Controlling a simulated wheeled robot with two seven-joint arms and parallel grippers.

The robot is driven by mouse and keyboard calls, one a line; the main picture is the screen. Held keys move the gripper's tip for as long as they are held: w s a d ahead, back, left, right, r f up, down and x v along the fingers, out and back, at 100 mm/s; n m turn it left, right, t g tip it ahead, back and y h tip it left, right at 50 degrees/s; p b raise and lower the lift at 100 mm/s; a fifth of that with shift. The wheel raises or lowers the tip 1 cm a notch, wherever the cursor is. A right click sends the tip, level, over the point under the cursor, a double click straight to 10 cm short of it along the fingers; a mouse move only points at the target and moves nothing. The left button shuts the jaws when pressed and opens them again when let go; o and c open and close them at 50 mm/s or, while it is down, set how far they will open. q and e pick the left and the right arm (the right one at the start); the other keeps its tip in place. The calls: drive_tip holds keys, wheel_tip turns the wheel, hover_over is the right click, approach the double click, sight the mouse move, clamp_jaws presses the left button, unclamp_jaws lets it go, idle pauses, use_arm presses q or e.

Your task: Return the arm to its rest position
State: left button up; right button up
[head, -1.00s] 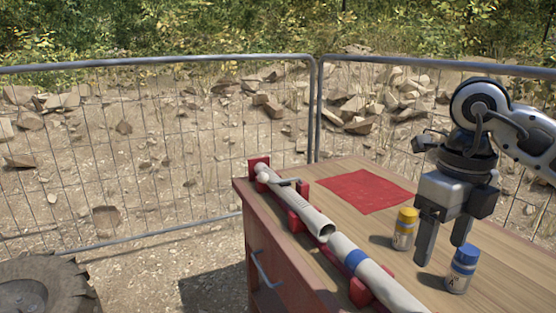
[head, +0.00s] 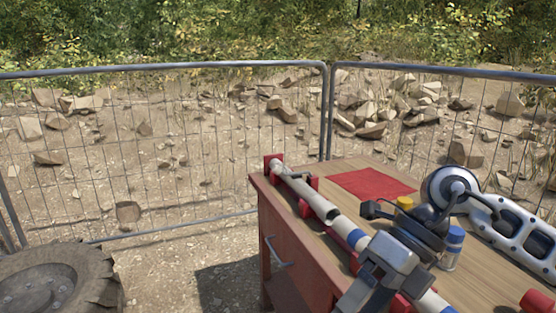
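My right arm comes in from the right. Its gripper (head: 366,298) points down and left over the near part of the table, in front of the pipe. Its fingertips run to the bottom edge of the picture, so their opening is not clear, and I see nothing held. The grey pipe (head: 312,197) lies along the table's left side in red holders. Its blue-banded section (head: 357,239) continues the line, and I see no clear gap between the sections. The gripper hides part of the nearer section. My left gripper is not in view.
The wooden table (head: 330,166) carries a red mat (head: 369,184). A yellow-capped bottle (head: 405,203) is mostly hidden behind my wrist. A mesh fence (head: 180,160) runs behind; a large tyre (head: 60,280) is at lower left.

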drive_tip(key=s+a+r+m+t+y, duration=0.1)
drive_tip(key=s+a+r+m+y, duration=0.15)
drive_tip(key=a+y, duration=0.35)
drive_tip(key=s+a+r+m+y, duration=0.1)
drive_tip(key=a+r+m+y, duration=0.3)
drive_tip(key=y, duration=0.4)
drive_tip(key=w+d+f+m+t+h, duration=0.3)
drive_tip(key=w+f+m+t+h, duration=0.15)
drive_tip(key=m+t, duration=0.65)
drive_tip(key=w+d+f+m+t+h, duration=0.35)
drive_tip(key=f+m+t, duration=0.4)
drive_tip(key=m, duration=0.65)
drive_tip(key=s+d+f+m+g+h, duration=0.2)
drive_tip(key=s+f+m+h, duration=0.3)
drive_tip(key=f, duration=0.5)
drive_tip(key=s+d+f+m+g+h, duration=0.3)
drive_tip(key=s+f, duration=0.4)
drive_tip(key=f, duration=0.3)
drive_tip(key=shift+d+m+g+h+p, duration=0.35)
drive_tip(key=shift+d+m+h, duration=0.5)
drive_tip(key=shift+d+h, duration=0.15)
